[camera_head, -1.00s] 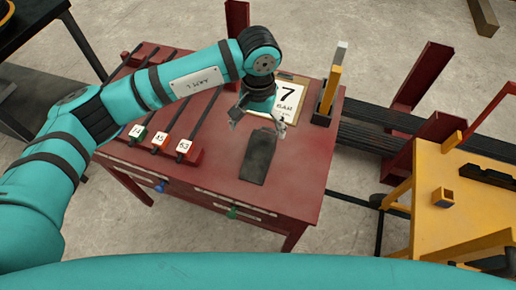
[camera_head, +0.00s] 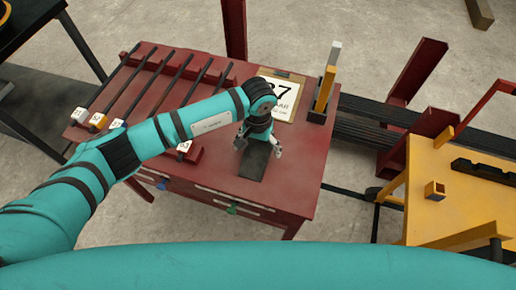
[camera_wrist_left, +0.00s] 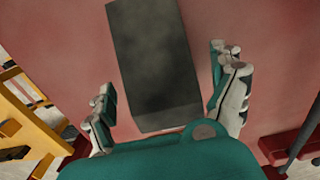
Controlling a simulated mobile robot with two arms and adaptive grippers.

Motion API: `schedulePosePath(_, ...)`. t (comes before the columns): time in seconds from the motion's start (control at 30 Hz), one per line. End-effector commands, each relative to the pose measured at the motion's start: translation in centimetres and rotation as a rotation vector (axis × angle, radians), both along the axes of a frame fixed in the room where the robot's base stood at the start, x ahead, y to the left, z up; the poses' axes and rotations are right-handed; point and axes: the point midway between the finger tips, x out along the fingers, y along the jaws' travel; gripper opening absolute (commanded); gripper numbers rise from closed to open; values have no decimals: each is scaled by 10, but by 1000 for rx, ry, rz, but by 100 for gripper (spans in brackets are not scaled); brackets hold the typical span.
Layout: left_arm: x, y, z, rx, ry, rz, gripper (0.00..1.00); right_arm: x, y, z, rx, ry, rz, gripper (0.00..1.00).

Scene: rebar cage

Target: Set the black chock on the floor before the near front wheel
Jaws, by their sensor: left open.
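The black chock (camera_head: 253,162) lies on the top of the red table, near its front edge. My left gripper (camera_head: 258,145) is over the far part of the chock and hides that part in the head view. In the left wrist view the chock (camera_wrist_left: 155,60) lies ahead of and between the two spread fingers of my left gripper (camera_wrist_left: 166,98). The gripper is open and holds nothing. My right gripper is not in view.
The red table (camera_head: 300,180) carries several dark bars in a rack at left, a number board (camera_head: 282,100) and a holder with upright tools (camera_head: 326,85). Dark bars and red posts (camera_head: 415,70) stand at right. Bare floor (camera_head: 345,225) shows between table and cart.

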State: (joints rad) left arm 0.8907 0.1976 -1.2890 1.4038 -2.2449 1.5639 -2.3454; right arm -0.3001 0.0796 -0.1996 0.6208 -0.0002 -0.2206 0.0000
Motion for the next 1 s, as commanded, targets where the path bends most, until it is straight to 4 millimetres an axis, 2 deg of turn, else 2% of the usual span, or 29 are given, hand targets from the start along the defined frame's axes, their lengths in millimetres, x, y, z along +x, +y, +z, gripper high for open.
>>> schedulePosePath(0.07, 0, 0, 0, 0, 0, 0, 94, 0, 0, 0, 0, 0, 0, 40)
schedulePosePath(0.7, 0, -1, 1, -1, -1, -1, 12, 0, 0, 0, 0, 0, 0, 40)
schedulePosePath(1.0, 1, -1, 4, -2, -2, -1, 12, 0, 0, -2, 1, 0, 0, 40)
